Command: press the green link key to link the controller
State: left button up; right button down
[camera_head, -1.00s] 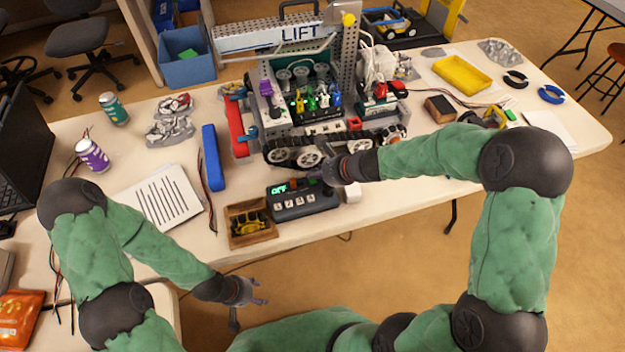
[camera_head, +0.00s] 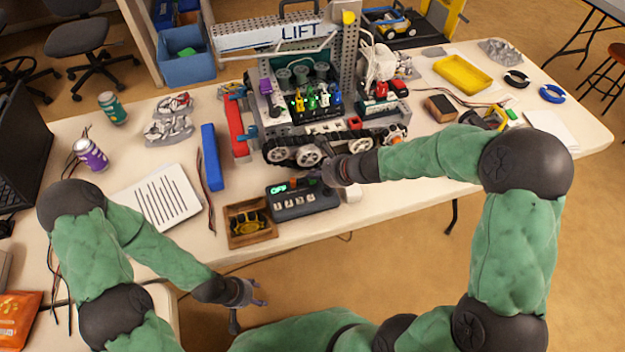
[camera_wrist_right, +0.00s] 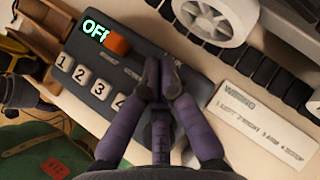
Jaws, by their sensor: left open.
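The controller (camera_head: 305,208) is a dark box near the table's front edge, with a display reading OFF, an orange-red switch (camera_wrist_right: 118,43) and a row of white number keys (camera_wrist_right: 83,73). My right gripper (camera_head: 324,177) is over the controller's right end. In the right wrist view its fingertips (camera_wrist_right: 163,72) are together, at or just above the panel, below a partly covered label ending in "NK". I see no green key there; the fingers hide that spot. Contact cannot be told. My left gripper (camera_head: 248,302) is open and empty, below the table's front edge.
A tracked robot (camera_head: 310,150) stands right behind the controller. A wooden box (camera_head: 238,232) with a yellow item is at its left, and a blue bar (camera_head: 212,157) lies further left. A white card marked WIRING (camera_wrist_right: 255,112) lies beside the controller's right end.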

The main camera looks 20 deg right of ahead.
jog(key=shift+s+a+f+b, duration=0.15)
jog(key=shift+f+b, duration=0.2)
jog(key=shift+f, duration=0.2)
jog(key=shift+s+d+f+b, duration=0.15)
jog(key=shift+f+b, duration=0.2)
jog(key=shift+f, duration=0.2)
dwell(0.8)
jog(key=shift+s+a+r, duration=0.1)
jog(key=shift+r, duration=0.05)
jog(key=shift+s+r+p, duration=0.35)
jog(key=shift+r+p, duration=0.05)
jog(key=shift+r, duration=0.1)
jog(key=r+p, duration=0.1)
jog(key=r, duration=0.1)
jog(key=r+p, duration=0.3)
jog(key=shift+w+r+p, duration=0.35)
jog(key=shift+r, duration=0.05)
dwell(1.0)
